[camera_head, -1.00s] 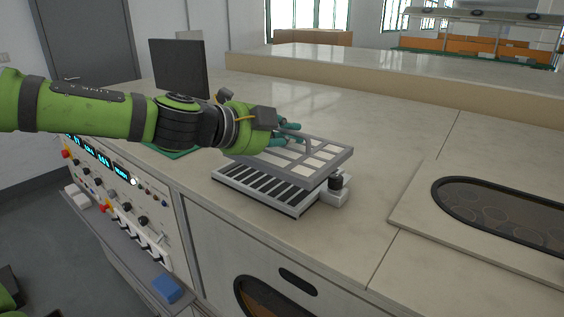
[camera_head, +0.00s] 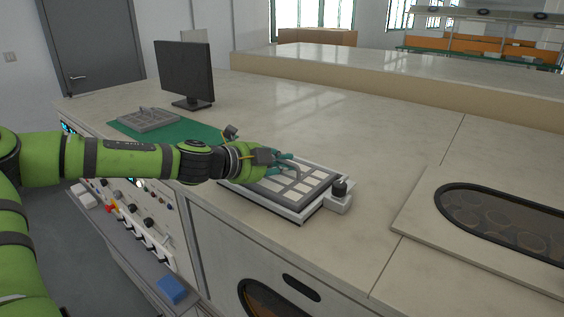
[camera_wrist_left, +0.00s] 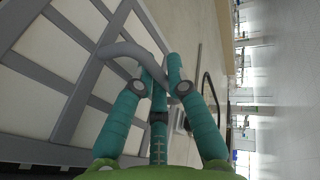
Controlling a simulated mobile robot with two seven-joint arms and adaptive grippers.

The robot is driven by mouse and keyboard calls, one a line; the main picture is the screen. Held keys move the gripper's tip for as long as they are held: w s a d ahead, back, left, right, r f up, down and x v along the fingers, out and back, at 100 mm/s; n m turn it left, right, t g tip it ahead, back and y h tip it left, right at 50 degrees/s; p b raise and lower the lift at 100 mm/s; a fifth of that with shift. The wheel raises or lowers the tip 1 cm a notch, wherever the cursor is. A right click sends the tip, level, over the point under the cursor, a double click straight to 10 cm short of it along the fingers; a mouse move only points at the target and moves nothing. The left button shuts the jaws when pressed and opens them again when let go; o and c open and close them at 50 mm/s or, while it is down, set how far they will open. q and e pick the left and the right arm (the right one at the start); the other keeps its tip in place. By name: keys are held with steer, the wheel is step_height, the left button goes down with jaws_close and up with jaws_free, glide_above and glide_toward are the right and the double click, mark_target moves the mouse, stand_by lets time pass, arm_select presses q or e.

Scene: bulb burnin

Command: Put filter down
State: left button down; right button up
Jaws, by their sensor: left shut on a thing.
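The filter is a grey grid frame (camera_head: 302,184) with pale square cells and a curved handle. In the head view it lies flat on or just over the white slatted holder (camera_head: 292,215); I cannot tell if a thin gap remains. My left gripper (camera_head: 287,165) is shut on the filter's handle. In the left wrist view the teal fingers (camera_wrist_left: 160,72) close around the grey curved handle (camera_wrist_left: 122,52), with the grid beside them. My right gripper is not in view.
A dark knob on a white block (camera_head: 339,194) stands at the holder's right corner. A similar grey frame (camera_head: 148,119) lies on a green mat (camera_head: 190,131) near the monitor (camera_head: 185,72). The counter behind the holder is clear.

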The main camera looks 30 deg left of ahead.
arm_select(q)
steer(key=shift+d, duration=0.1)
steer(key=shift+f, duration=0.15)
steer(key=c, duration=1.3)
jaws_free()
steer(key=shift+o, duration=0.2)
